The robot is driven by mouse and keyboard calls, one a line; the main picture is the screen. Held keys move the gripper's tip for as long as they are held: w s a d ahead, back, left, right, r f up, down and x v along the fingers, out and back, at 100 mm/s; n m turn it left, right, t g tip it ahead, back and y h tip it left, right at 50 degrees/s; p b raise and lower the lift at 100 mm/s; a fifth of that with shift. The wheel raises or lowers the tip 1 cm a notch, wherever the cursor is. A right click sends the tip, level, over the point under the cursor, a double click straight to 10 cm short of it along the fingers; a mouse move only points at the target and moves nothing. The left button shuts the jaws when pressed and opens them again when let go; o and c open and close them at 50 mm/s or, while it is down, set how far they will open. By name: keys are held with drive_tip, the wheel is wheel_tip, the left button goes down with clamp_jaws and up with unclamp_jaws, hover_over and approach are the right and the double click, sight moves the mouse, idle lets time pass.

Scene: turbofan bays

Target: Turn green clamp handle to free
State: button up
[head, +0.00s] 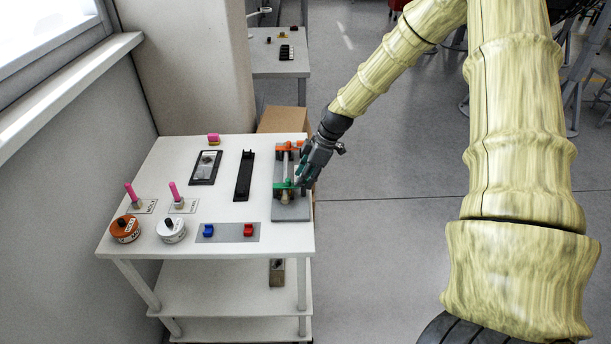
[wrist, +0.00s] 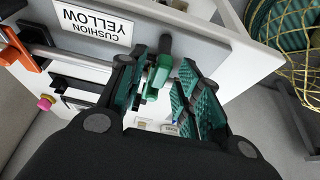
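The green clamp handle (head: 283,185) sits at the near end of a grey clamp fixture (head: 291,212) on the right side of the white cart. In the wrist view the green handle (wrist: 158,76) shows between the two fingers of my gripper (wrist: 165,92), close to the left finger, with a gap to the right finger. I cannot tell whether the left finger touches it. My gripper (head: 303,178) is open at the right side of the fixture. An orange clamp (head: 286,147) is at the fixture's far end, and it also shows in the wrist view (wrist: 22,52).
The white cart top (head: 222,179) holds a black rail (head: 244,176), a dark tray (head: 205,167), pink pegs (head: 174,191), round orange (head: 125,229) and white (head: 171,230) pieces, and a plate with blue and red blocks (head: 229,233). Open floor lies to the right.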

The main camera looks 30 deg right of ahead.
clamp_jaws()
drive_tip(key=m+t+h, duration=0.1)
drive_tip(key=m, duration=0.3)
drive_tip(key=shift+a+b, duration=0.1)
drive_tip(key=shift+b, duration=0.25)
drive_tip(key=m+t+h, duration=0.1)
drive_tip(key=m, duration=0.2)
drive_tip(key=shift+m+h, duration=0.3)
drive_tip(key=m+h, duration=0.1)
drive_tip(key=m, duration=0.1)
drive_tip(key=m+h, duration=0.1)
drive_tip(key=m, duration=0.2)
drive_tip(key=shift+a+r, duration=0.15)
drive_tip(key=shift+a, duration=0.05)
drive_tip(key=m+h, duration=0.1)
drive_tip(key=m, duration=0.1)
drive_tip(key=m+p, duration=0.1)
drive_tip(key=m, duration=0.2)
drive_tip(key=shift+h, duration=0.4)
drive_tip(key=shift+m, duration=0.3)
